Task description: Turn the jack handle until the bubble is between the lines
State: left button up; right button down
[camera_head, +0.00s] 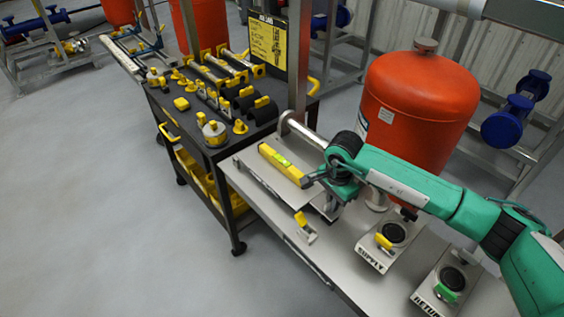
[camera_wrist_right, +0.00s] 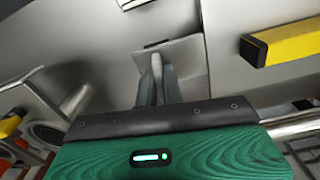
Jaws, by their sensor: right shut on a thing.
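A yellow spirit level (camera_head: 283,164) with a green vial lies on a grey plate (camera_head: 262,177) on the bench. The bubble and its lines are too small to read. My right gripper (camera_head: 332,203) is low beside the plate's right end, partly hidden by its own wrist. In the right wrist view, its two fingers (camera_wrist_right: 158,88) are shut on the pale jack handle (camera_wrist_right: 157,66), in front of a small metal plate. The level's yellow end (camera_wrist_right: 283,45) shows at the upper right there. The jack itself is mostly hidden. My left gripper is not in view.
A large orange tank (camera_head: 420,105) stands behind my right arm. A small yellow-topped bracket (camera_head: 303,227) sits near the bench's front edge. Supply (camera_head: 372,257) and return (camera_head: 434,298) valve blocks are to the right. A black tool cart (camera_head: 205,150) adjoins on the left.

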jog(key=shift+f+n+b, duration=0.1)
jog(key=shift+n+b, duration=0.5)
jog(key=shift+n, duration=0.1)
